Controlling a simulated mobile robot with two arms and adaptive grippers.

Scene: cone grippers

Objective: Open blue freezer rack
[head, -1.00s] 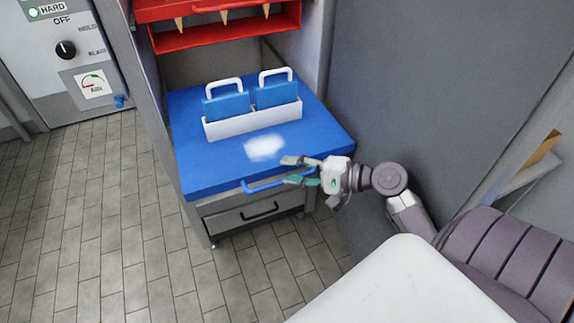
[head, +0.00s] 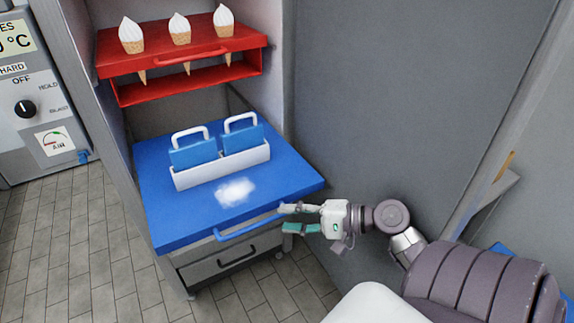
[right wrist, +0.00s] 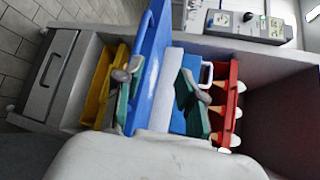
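The blue freezer rack (head: 282,178) is drawn out of the cabinet, with a blue bar handle (head: 245,231) on its front edge. A white bin (head: 228,168) with two blue, white-handled pieces and a white powdery patch are on its top. My right gripper (head: 287,218) is open and empty, with its fingertips by the right end of the handle. In the right wrist view, the blue rack's edge (right wrist: 152,60) lies between the spread fingers (right wrist: 160,90). Contact with the handle cannot be told. My left gripper is not in view.
A red rack (head: 180,58) with ice cream cones sits above the blue one. A grey drawer (head: 222,267) with a black handle is below. A yellow piece (right wrist: 100,84) shows in the right wrist view. A grey wall (head: 390,100) stands right; tiled floor (head: 70,235) is clear at left.

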